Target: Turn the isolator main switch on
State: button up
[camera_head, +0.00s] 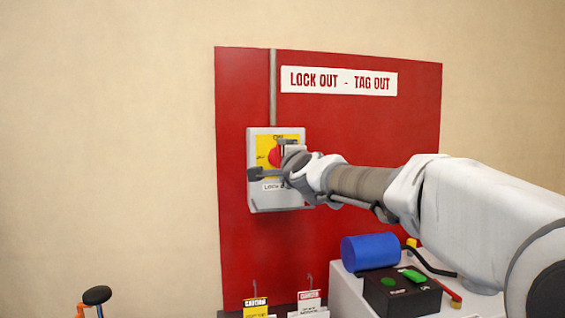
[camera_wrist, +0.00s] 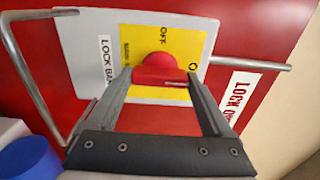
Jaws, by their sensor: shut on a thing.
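The isolator main switch is a red rotary knob (camera_head: 273,157) on a yellow plate (camera_head: 262,147) in a light grey box (camera_head: 256,200). My gripper (camera_wrist: 161,78) reaches it from the right in the head view. In the wrist view the red knob (camera_wrist: 158,62) with its bar-shaped grip sits between my two fingertips, and the fingers are shut on it. The bar lies across the gap between the fingers. Lettering shows at the top of the yellow plate, partly hidden. My wrist hides the right part of the switch box in the head view.
The box hangs on a red lock-out board (camera_head: 350,120) with a grey conduit (camera_head: 272,90) above. Free room lies left.

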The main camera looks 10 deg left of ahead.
jog(key=shift+r, duration=0.1)
dwell(0.3)
jog(key=o, duration=1.1)
jog(key=shift+o, duration=0.2)
jog(key=shift+s, duration=0.1)
